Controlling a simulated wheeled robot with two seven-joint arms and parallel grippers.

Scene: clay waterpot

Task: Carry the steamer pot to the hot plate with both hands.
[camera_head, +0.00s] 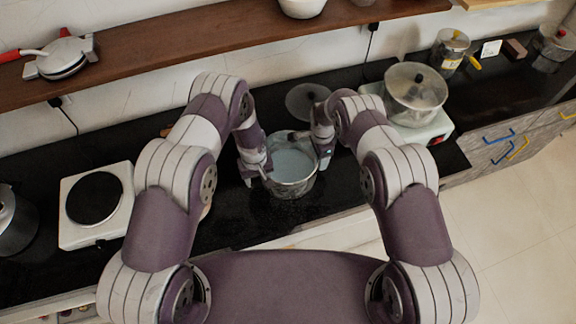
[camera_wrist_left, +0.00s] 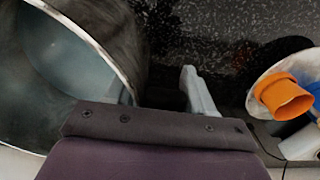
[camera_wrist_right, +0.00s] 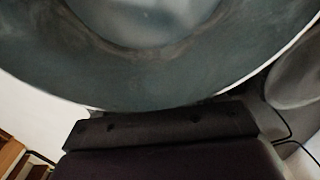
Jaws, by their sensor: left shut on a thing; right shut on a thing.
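The steamer pot (camera_head: 292,188) is a round, open metal pot with a pale bluish inside, on or just above the dark counter; I cannot tell which. My left gripper (camera_head: 262,174) is shut on its left side. My right gripper (camera_head: 322,158) is shut on its right side. The pot wall (camera_wrist_left: 128,45) shows close beside one left finger in the left wrist view. The pot's inside (camera_wrist_right: 150,75) fills the right wrist view, and the right fingers are hidden there. A white hot plate (camera_head: 70,228) with a bare black disc stands at the left.
A round dark lid (camera_head: 306,98) lies behind the steamer pot. A metal pot (camera_head: 14,222) is at the far left. A wooden shelf (camera_head: 180,50) runs above. Dark counter is clear between pot and hot plate.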

